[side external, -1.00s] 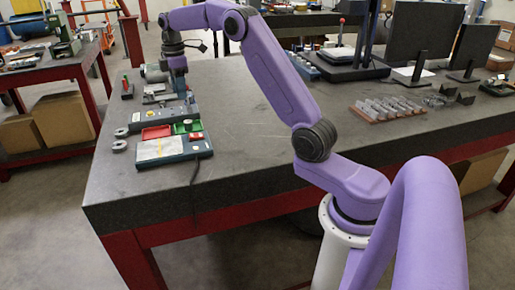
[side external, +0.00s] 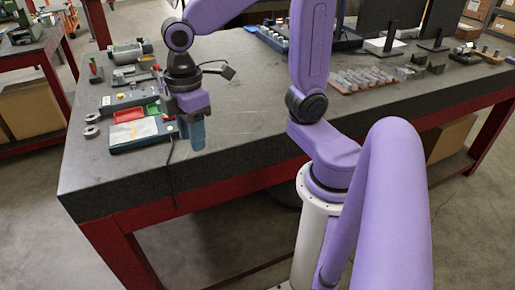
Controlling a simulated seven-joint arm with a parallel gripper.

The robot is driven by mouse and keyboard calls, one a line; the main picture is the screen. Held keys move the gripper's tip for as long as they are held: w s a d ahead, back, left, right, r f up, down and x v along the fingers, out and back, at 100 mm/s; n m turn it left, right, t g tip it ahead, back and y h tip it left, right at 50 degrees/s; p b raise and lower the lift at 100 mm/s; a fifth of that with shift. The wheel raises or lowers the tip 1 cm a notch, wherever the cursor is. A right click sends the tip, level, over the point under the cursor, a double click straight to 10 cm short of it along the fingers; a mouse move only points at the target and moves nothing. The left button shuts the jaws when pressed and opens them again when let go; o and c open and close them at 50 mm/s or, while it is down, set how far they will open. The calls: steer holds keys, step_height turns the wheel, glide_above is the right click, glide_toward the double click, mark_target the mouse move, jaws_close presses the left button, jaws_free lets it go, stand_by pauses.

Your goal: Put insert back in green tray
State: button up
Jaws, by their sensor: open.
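The green tray (side external: 153,108) is a small compartment at the back of a dark flat unit on the table's left part, beside a red tray (side external: 128,115). My gripper (side external: 195,142) points down at the right end of this unit, with its blue fingers low in front of it. It is open, though the gap between the fingers is hard to see from this side. The gripper covers the unit's right end and part of the green tray. I cannot pick out the insert; it may be hidden or too small to tell.
A pale sheet (side external: 138,130) lies on the unit's front. Two metal rings (side external: 92,124) lie left of it, and a grey device (side external: 128,100) stands behind. A dark cable (side external: 171,165) hangs over the front edge. The table's middle (side external: 245,120) is clear.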

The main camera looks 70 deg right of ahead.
steer(key=s+d+f, duration=0.2)
steer(key=s, duration=0.4)
steer(key=s+d+f, duration=0.1)
steer(key=s, duration=0.6)
steer(key=shift+d+f, duration=0.35)
